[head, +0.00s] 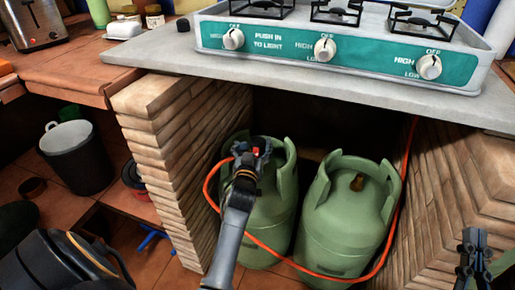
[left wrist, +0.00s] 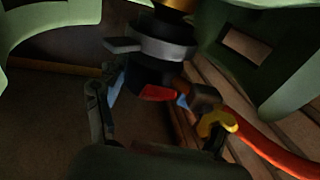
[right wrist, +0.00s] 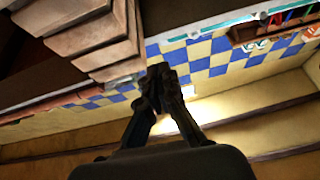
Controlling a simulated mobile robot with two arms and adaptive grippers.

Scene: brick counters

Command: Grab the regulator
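The regulator (left wrist: 150,72) is dark with a grey collar and a red part, and sits on the valve of the left green gas bottle (head: 268,215). An orange hose (left wrist: 268,150) leaves its right side. In the head view the regulator (head: 264,146) is partly hidden by my left gripper (head: 250,156). The left wrist view shows my left gripper (left wrist: 155,108) open, with its fingers apart below and to either side of the regulator; I cannot tell if they touch it. My right gripper (right wrist: 163,82) is shut and empty; it also shows in the head view (head: 475,248).
A second green bottle (head: 345,235) with a bare brass valve stands to the right. Brick walls (head: 175,140) flank the niche, and a grey slab (head: 350,105) with a teal stove (head: 280,45) lies above. A dark bucket (head: 77,160) stands at left.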

